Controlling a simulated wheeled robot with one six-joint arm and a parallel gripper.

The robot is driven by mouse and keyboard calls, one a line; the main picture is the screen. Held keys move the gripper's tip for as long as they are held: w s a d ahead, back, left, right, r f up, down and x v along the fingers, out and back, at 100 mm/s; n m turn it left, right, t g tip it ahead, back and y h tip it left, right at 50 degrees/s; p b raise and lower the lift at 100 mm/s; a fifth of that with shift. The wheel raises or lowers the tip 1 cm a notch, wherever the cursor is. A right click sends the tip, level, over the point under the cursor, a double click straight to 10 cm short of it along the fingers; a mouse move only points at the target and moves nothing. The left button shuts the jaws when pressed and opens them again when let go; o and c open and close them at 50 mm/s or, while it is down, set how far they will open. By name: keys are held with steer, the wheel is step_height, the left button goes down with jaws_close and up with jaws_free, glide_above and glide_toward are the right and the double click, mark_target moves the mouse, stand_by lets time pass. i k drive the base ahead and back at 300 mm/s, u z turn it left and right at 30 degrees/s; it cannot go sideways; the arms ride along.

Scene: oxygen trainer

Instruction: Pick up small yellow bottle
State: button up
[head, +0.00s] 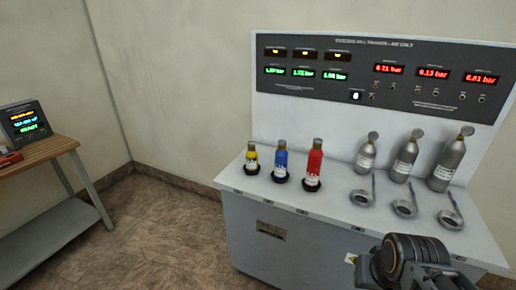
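The small yellow bottle (251,160) stands upright in a dark round holder on the grey bench top, leftmost in a row of three. It has a pale label and a brownish cap. A taller blue bottle (281,163) stands just right of it, and a still taller red bottle (315,167) stands right of that. Part of my arm shows at the lower right, in front of the bench and well apart from the yellow bottle. My gripper's fingers are not in view.
Three grey cylinders (405,158) stand at the back right of the bench top (335,205), with three ring-shaped holders (404,208) before them. A display panel (378,75) rises behind. A wooden table (35,152) with a small monitor (25,121) is at left. Floor between is clear.

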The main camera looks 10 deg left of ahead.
mark_target(252, 154)
steer(key=i, duration=0.35)
steer(key=u, duration=2.15)
steer(key=i, duration=2.5)
steer(key=z, duration=2.75)
